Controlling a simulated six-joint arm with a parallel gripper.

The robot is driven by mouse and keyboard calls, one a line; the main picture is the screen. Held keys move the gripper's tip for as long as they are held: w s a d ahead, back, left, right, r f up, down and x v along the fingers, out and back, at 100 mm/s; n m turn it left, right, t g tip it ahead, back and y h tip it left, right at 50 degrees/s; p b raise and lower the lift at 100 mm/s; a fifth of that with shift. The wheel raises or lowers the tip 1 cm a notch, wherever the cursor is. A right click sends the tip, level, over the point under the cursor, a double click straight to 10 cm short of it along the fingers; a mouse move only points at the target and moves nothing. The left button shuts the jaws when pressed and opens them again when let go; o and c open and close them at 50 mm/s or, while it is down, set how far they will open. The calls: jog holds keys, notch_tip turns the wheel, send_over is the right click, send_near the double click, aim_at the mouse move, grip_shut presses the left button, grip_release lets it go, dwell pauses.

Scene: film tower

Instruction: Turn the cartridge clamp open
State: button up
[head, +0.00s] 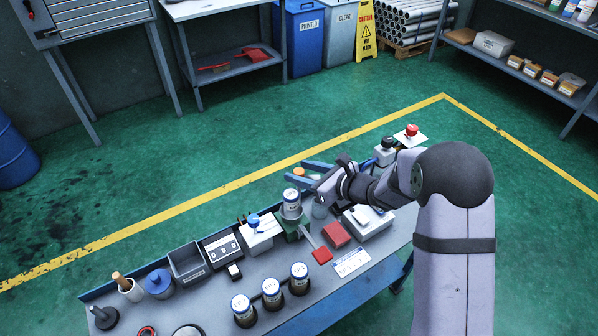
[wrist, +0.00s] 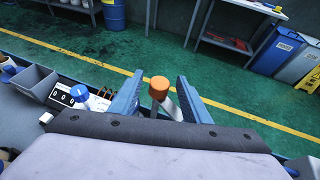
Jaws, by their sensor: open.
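My gripper (head: 295,170) is open, its two blue fingers reaching left over the back edge of the bench. In the wrist view my gripper (wrist: 160,78) has an orange knob (wrist: 159,83) on a pale grey stem between its fingers, with gaps on both sides. The orange knob (head: 298,172) also shows small between the fingers in the head view. It looks like the handle of the cartridge clamp, but its base is hidden by my gripper. A cartridge with a white label (head: 291,197) stands upright in a green holder (head: 297,228) just in front of the fingers.
On the bench (head: 215,300), a red-ended lever (head: 321,255), a red block (head: 336,234) and a white box (head: 368,220) lie near my arm. Several dark canisters (head: 272,293) stand at the front. A blue-knobbed box (head: 257,232) and a grey bin (head: 188,262) are left.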

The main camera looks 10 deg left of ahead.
jog(key=b+v, duration=0.1)
jog(key=v, duration=0.5)
dwell(0.4)
jog(key=s+d+f+n+g+h+p, duration=0.1)
jog(key=s+d+n+g+h, duration=0.15)
jog(key=s+n, duration=0.45)
jog(key=s+d+n+g+h+p, duration=0.15)
jog(key=s+d+n+g, duration=0.3)
jog(key=s, duration=0.55)
jog(key=s+d+n+h, duration=0.4)
jog(key=d+n, duration=0.2)
jog(key=d, duration=0.2)
jog(key=s+d+n+h, duration=0.3)
jog(key=s+d+n, duration=0.2)
jog(key=d, duration=0.4)
jog(key=shift+f+n+h, duration=0.35)
jog(key=shift+n+h, duration=0.05)
jog(key=shift+n, duration=0.25)
